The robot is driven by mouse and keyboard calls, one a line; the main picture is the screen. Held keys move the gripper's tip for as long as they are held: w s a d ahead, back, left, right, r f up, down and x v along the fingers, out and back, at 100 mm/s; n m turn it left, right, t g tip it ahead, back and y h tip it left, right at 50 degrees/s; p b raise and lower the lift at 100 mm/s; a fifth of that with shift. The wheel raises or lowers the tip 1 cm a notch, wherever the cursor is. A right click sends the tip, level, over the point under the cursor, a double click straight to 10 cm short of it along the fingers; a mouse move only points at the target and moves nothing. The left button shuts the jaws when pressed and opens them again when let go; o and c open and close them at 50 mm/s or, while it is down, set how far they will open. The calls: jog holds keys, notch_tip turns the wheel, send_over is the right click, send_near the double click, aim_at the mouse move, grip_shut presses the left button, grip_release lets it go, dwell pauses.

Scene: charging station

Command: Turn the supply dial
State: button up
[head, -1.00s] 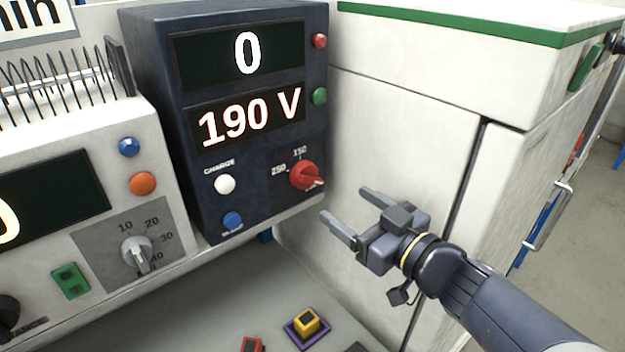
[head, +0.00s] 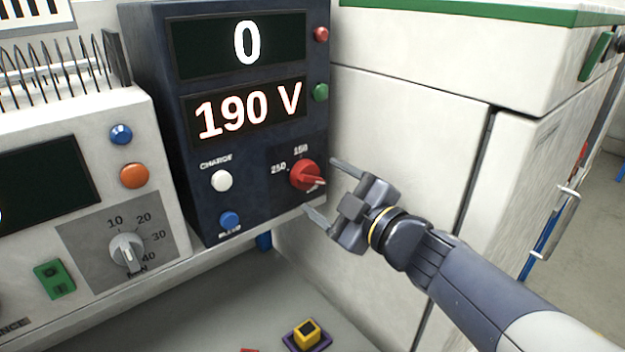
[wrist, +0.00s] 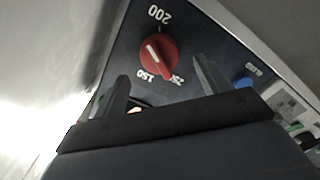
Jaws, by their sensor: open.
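The red supply dial (head: 306,176) sits at the lower right of the dark blue supply unit (head: 215,150), with 150 and 250 printed by it. The unit's displays read 0 and 190 V. My gripper (head: 325,190) is open and empty, its two fingers pointing at the dial from the right, one above the other in the head view. In the wrist view the red dial (wrist: 158,58) shows ahead of and between the fingertips (wrist: 165,75), with a gap. The fingers look apart from the dial, though exact depth is hard to tell.
A white button (head: 221,181) and a blue button (head: 230,221) are left of the dial. A pale instrument with a grey knob (head: 126,250) stands further left. A white cabinet (head: 410,130) is behind my arm. A yellow block (head: 307,331) lies on the bench below.

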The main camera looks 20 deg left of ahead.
aim_at(314, 180)
jog(key=shift+x, duration=2.2)
jog(key=c, duration=1)
jog(key=shift+o, duration=0.2)
jog(key=shift+m+p, duration=0.3)
jog(key=shift+p, duration=0.05)
jog(key=shift+r+m+p, duration=0.15)
jog(key=shift+m+p, duration=0.65)
jog(key=shift+p, duration=0.1)
jog(key=shift+m+p, duration=1.3)
jog(key=shift+m, duration=0.5)
